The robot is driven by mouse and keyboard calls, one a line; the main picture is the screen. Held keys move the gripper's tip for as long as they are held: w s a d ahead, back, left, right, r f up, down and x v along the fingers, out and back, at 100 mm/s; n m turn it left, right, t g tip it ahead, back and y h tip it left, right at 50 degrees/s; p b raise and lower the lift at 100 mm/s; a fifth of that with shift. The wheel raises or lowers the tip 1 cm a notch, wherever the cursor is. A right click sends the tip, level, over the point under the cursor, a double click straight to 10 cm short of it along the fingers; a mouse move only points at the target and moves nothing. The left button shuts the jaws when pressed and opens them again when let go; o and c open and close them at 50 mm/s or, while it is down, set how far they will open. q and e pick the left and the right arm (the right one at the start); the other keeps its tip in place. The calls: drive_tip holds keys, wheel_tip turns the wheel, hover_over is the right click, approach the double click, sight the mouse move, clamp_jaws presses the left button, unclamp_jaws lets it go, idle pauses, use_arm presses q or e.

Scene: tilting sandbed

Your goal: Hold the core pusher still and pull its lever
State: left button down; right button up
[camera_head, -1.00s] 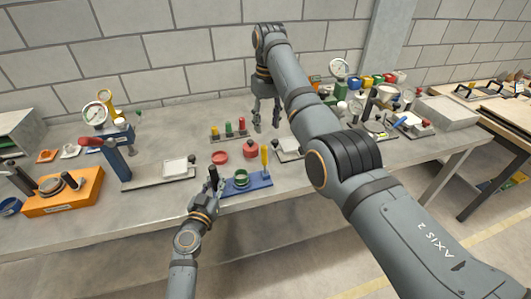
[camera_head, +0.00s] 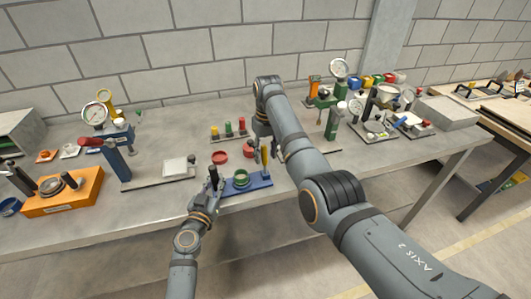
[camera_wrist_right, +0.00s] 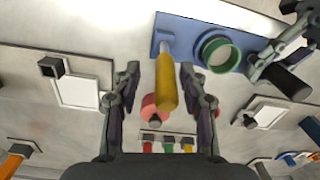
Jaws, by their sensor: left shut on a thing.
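The core pusher (camera_head: 258,181) has a blue base with a green ring (camera_head: 241,177), a black upright handle and a yellow lever (camera_head: 264,160). My left gripper (camera_head: 214,181) is shut on the black handle (camera_wrist_right: 288,82) at the base's left end in the head view. My right gripper (camera_head: 270,148) is above the lever's end of the base. In the right wrist view, its open fingers (camera_wrist_right: 160,82) stand on either side of the yellow lever, with gaps on both sides. The lever stands up toward that camera.
A red ring (camera_head: 220,157) and a red round part (camera_head: 249,151) lie just behind the pusher. A rack with coloured pegs (camera_head: 228,132) stands further back. A lever press with a pale plate (camera_head: 174,170) is to the left, and a green gauge press (camera_head: 336,95) at back right.

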clamp_jaws()
drive_tip(key=shift+d, duration=0.15)
use_arm(q)
drive_tip(key=shift+a, duration=0.1)
use_arm(e)
drive_tip(key=shift+w, duration=0.1)
drive_tip(key=shift+s+t, duration=0.25)
drive_tip(key=shift+t, duration=0.25)
drive_tip(key=shift+s+d+r, duration=0.1)
drive_tip(key=shift+s+d, duration=0.05)
drive_tip(key=shift+s, duration=0.1)
unclamp_jaws()
drive_tip(key=shift+s, duration=0.1)
